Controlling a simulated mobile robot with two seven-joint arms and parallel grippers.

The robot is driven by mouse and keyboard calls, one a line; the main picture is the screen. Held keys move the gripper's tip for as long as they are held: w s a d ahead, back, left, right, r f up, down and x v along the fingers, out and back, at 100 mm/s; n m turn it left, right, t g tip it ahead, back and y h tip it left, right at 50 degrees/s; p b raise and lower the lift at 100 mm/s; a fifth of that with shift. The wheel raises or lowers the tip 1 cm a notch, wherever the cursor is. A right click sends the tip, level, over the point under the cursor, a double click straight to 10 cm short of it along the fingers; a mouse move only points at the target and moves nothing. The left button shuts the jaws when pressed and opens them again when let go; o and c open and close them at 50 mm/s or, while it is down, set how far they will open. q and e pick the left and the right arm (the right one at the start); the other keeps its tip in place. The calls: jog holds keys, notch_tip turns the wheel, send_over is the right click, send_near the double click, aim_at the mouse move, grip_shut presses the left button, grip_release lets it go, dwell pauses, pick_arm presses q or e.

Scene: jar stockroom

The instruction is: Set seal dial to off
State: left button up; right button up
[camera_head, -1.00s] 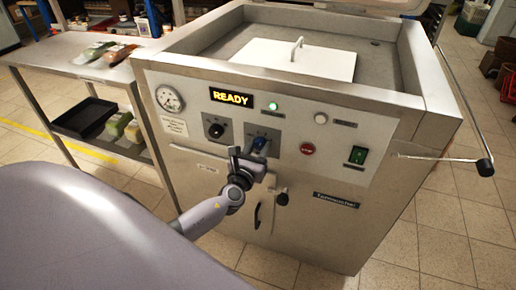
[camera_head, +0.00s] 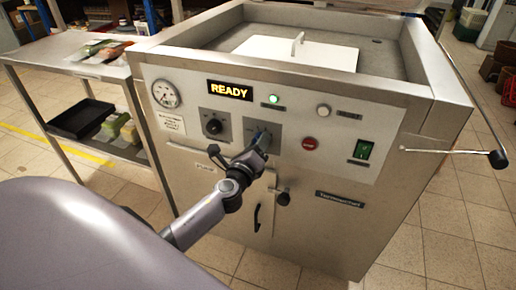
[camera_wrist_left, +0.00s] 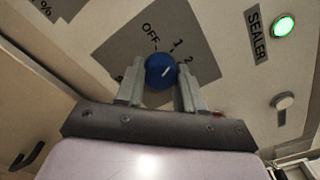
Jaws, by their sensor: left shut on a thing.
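My left gripper (camera_wrist_left: 158,88) is shut on the knob, one finger on each side. In the head view my left gripper (camera_head: 256,154) is at the machine's front panel (camera_head: 335,128) and mostly hides the knob. My right gripper is not in view.
A black knob (camera_head: 214,126) sits just left of the dial. A red button (camera_head: 310,143), a green switch (camera_head: 362,149) and a lit green lamp (camera_head: 274,99) are to the right. The display (camera_head: 229,90) reads READY. A metal table (camera_head: 60,52) stands at left.

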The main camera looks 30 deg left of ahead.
pick_arm(q)
jog(key=shift+n+b, duration=1.2)
jog(key=shift+n, duration=3.5)
jog(key=o, duration=1)
jog(key=shift+o, duration=0.2)
jog(key=v, duration=0.7)
jog(key=shift+s+d, duration=0.1)
jog(key=shift+d, duration=0.05)
